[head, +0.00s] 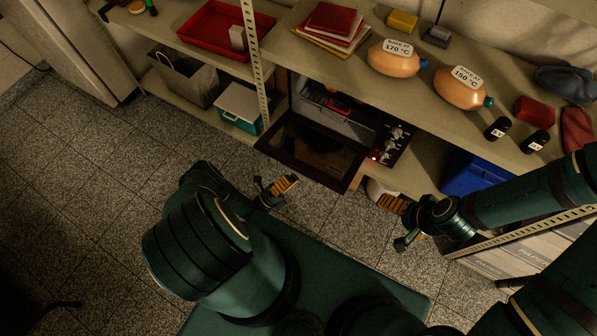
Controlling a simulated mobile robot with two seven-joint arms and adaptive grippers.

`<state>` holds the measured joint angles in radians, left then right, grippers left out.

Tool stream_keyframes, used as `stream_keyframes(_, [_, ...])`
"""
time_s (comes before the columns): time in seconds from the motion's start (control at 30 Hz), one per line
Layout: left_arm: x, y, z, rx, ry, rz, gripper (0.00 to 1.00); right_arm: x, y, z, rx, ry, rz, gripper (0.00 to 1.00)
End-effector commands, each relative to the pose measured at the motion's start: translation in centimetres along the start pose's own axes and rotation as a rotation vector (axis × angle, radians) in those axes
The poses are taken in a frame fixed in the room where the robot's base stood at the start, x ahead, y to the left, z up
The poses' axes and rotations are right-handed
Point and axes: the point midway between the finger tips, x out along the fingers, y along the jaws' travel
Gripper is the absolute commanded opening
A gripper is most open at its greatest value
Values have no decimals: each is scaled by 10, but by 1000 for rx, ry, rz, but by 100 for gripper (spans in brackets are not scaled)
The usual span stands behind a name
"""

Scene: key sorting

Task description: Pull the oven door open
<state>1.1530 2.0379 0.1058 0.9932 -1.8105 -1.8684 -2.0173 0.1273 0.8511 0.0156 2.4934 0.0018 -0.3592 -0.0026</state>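The oven (336,120) is a small dark unit on the middle shelf, with knobs (394,138) on its right side. Its dark, glass-fronted door (312,152) is swung down, and the cavity with a rack and a red item inside shows. My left gripper (272,187) is in front of and below the door, apart from it, with its fingers spread and nothing between them. My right gripper (397,222) is to the right of the door, fingers apart and empty. The door's handle cannot be made out.
The tiled floor (120,170) is clear.

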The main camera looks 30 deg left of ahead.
Motion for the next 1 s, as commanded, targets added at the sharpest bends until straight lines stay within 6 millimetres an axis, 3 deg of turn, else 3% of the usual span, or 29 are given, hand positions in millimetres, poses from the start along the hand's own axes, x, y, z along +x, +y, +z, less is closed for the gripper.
stream_keyframes(0.2, [-43,-26,9,2,-1,3,43,0,0,0,0,0,0,100])
stream_keyframes(0.43, [-76,-46,13,3,-2,2,43,0,0,0,0,0,0,100])
stream_keyframes(0.63, [-88,-53,15,2,-1,0,43,0,0,0,0,0,0,100])
stream_keyframes(0.93, [-88,-54,15,1,0,0,43,0,0,0,0,0,0,100])
stream_keyframes(1.0, [-88,-54,15,1,0,1,18,0,0,0,0,0,0,100])
